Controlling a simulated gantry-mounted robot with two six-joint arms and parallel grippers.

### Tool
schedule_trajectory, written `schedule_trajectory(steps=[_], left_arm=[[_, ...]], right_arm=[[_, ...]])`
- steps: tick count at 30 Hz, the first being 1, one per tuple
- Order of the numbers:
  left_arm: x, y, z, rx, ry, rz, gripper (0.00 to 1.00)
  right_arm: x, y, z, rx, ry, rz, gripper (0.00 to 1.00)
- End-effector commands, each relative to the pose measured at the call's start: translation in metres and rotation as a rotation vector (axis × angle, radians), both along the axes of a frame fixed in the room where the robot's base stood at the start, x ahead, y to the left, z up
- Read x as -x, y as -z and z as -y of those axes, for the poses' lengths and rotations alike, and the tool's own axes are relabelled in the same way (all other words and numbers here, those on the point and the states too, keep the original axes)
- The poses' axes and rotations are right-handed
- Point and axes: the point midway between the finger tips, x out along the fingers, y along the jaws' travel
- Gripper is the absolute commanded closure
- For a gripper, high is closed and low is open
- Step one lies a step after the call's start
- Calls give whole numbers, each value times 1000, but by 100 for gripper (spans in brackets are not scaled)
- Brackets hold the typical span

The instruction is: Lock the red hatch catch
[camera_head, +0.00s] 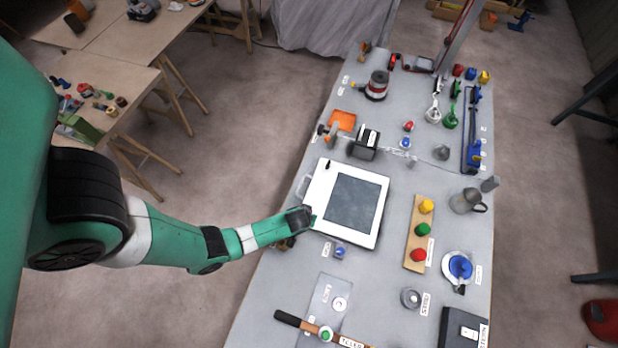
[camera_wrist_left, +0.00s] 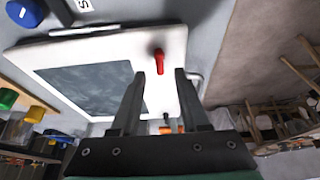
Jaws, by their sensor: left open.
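The hatch is a white frame (camera_head: 376,222) with a dark pane (camera_head: 353,201), lying on the grey bench. In the left wrist view the white frame (camera_wrist_left: 130,51) fills the middle. The red catch (camera_wrist_left: 158,60) stands on the frame near its edge. My left gripper (camera_wrist_left: 160,76) is open, and the catch shows in the gap between its fingertips; I cannot tell whether they touch it. In the head view the left gripper (camera_head: 301,217) is at the hatch's left edge and hides the red catch. A black catch (camera_head: 327,163) sits at the frame's upper left corner. My right gripper is not in view.
A handle (camera_head: 302,187) sticks out from the hatch's left side. A blue knob (camera_head: 339,252) is just below the hatch. A board with yellow, green and red buttons (camera_head: 412,258) lies to the right. A hammer (camera_head: 300,325) lies at the front.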

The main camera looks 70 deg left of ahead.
Motion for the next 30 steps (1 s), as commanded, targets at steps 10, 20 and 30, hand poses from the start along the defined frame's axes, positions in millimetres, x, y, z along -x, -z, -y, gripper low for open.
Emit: schedule_trajectory(steps=[10, 20, 30], left_arm=[[-9, 35, -12, 0, 0, 0, 55], [-9, 35, -12, 0, 0, 0, 75], [-9, 35, -12, 0, 0, 0, 100]], right_arm=[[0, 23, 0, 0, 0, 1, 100], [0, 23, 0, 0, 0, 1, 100], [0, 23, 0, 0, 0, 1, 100]])
